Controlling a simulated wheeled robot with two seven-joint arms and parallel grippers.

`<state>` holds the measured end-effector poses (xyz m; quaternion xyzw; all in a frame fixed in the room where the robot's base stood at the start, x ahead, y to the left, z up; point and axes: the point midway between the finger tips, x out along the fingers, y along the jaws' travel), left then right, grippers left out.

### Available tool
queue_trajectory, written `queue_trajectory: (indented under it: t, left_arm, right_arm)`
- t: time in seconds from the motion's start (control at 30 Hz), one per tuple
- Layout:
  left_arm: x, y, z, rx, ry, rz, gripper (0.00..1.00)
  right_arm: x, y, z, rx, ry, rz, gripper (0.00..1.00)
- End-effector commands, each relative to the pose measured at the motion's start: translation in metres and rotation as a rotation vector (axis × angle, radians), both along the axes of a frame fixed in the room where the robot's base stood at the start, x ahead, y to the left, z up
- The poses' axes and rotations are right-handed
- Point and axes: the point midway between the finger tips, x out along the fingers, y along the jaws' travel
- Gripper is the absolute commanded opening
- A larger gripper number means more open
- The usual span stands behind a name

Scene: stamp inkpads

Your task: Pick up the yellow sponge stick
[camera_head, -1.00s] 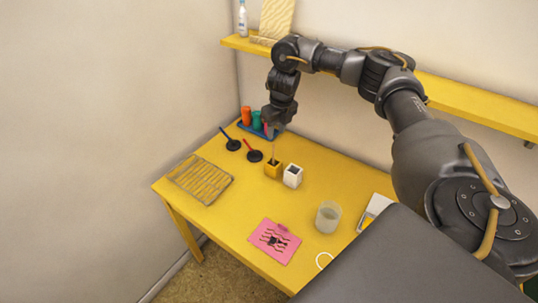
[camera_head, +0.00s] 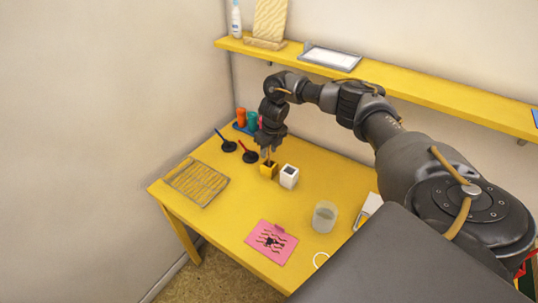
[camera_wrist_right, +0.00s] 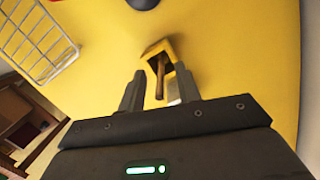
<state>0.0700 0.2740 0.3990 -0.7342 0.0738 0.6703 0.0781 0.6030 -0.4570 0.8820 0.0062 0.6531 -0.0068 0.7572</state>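A yellow square holder (camera_head: 268,171) stands on the yellow table, with a thin brown stick (camera_head: 268,157) upright in it. In the right wrist view the holder (camera_wrist_right: 157,47) and the stick (camera_wrist_right: 160,76) show just beyond my fingers. My right gripper (camera_head: 268,149) is right above the holder and points down. In the wrist view its fingers (camera_wrist_right: 158,88) are apart, one on each side of the stick, with gaps visible. The sponge end is hidden inside the holder. My left gripper is not in view.
A white holder (camera_head: 289,176) stands close beside the yellow one. Blue and red handled black stamps (camera_head: 248,156), a wire rack (camera_head: 196,183), coloured pots (camera_head: 241,118), a pink card (camera_head: 271,242) and a cup (camera_head: 324,217) are around. A yellow shelf (camera_head: 420,92) runs behind my arm.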

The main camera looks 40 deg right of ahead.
Motion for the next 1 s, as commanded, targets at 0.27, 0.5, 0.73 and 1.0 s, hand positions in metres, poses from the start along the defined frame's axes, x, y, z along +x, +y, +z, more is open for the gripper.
queue_trajectory:
  t: [0.27, 0.5, 0.73, 1.0]
  left_arm:
    - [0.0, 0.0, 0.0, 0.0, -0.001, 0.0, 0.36]
    - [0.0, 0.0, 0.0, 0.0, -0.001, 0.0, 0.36]
    - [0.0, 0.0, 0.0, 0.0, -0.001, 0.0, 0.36]
    - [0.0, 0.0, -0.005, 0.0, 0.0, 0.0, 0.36]
  right_arm:
    - [0.001, 0.0, -0.002, 0.0, -0.002, 0.0, 0.31]
    - [0.001, 0.0, -0.002, 0.0, -0.001, 0.0, 0.0]
    - [0.001, 0.0, -0.002, 0.0, -0.001, 0.0, 0.0]
    - [0.002, 0.0, 0.014, 0.001, -0.005, 0.001, 0.0]
